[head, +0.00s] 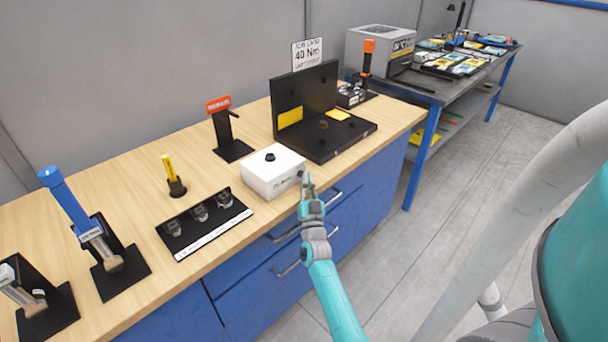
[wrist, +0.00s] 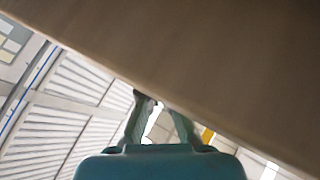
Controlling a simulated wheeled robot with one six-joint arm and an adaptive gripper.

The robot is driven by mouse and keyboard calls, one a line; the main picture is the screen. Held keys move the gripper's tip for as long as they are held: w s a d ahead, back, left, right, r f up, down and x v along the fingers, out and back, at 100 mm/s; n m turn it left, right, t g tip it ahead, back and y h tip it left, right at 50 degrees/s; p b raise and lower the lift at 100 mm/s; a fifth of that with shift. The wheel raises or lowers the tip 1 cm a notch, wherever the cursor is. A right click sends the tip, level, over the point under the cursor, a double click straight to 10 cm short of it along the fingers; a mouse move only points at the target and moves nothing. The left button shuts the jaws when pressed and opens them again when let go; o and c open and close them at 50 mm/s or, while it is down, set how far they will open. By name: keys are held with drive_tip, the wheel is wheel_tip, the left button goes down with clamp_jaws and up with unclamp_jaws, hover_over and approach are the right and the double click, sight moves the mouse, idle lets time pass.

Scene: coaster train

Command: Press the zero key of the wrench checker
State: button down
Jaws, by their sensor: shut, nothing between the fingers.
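A white box (head: 272,180) stands near the front edge of the bench, with a black knob on top and a small dark part on its right side. It looks like the wrench checker, but its front lettering is too small to read surely. I cannot make out a zero key. My gripper (head: 308,182) is shut and empty, close to the right end of this box at the bench's front edge. Whether it touches the box I cannot tell. In the wrist view my gripper's fingers (wrist: 158,100) lie just under a large blurred brown surface.
The wooden bench (head: 110,185) also holds an open black case (head: 345,140), a black stand with a red sign (head: 230,140), a tray of sockets (head: 205,222), a yellow-handled tool (head: 170,172) and a blue-handled wrench (head: 72,205).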

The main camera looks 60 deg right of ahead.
drive_tip(key=shift+w+a+r+n+t+y, duration=0.1)
drive_tip(key=shift+w+r+n+t+y, duration=0.1)
drive_tip(key=shift+w, duration=0.25)
drive_tip(key=shift+w+r+n+t+y, duration=0.1)
drive_tip(key=shift+w+y, duration=0.1)
drive_tip(key=shift+w, duration=0.25)
drive_tip(key=shift+s+f, duration=0.35)
drive_tip(key=shift+s, duration=0.5)
drive_tip(key=shift+s+a, duration=0.25)
drive_tip(key=shift+s, duration=0.75)
drive_tip(key=shift+s+a, duration=0.2)
drive_tip(key=shift+s, duration=0.8)
